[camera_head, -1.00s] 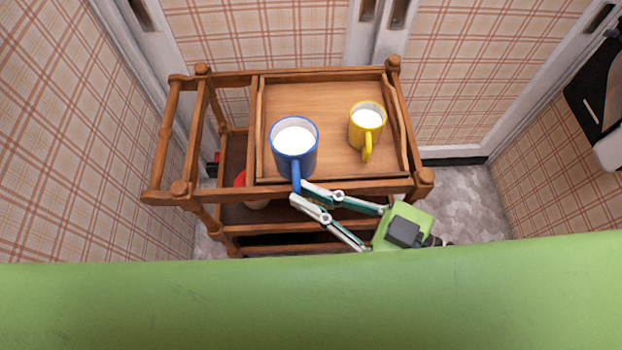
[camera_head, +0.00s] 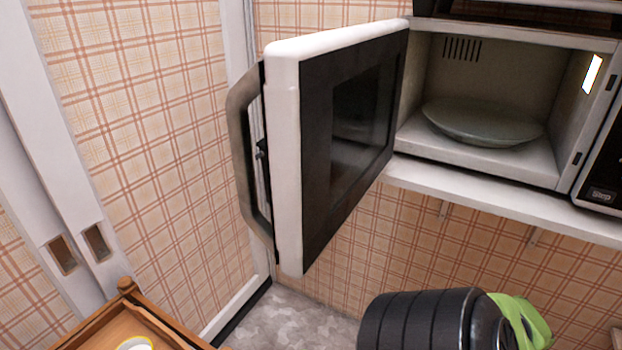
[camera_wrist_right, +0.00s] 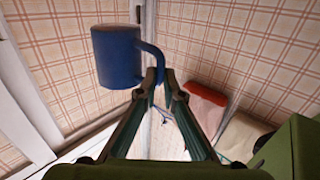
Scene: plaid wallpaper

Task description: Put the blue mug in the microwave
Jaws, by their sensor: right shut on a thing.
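The blue mug (camera_wrist_right: 117,57) shows in the right wrist view. My right gripper (camera_wrist_right: 160,78) is shut on its handle, with the mug body to the left of the fingers. The mug and the right fingers are out of the head view. The microwave (camera_head: 490,165) stands on a white shelf at the upper right of the head view. Its door (camera_head: 335,140) is swung wide open toward the left. The glass turntable plate (camera_head: 482,122) inside is empty. My left gripper is not in view.
The wooden trolley (camera_head: 125,290) shows at the lower left of the head view, with part of a yellow mug (camera_head: 135,343) on it. The open door juts out left of the microwave's opening. A white wall shelf (camera_head: 480,200) runs under the microwave.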

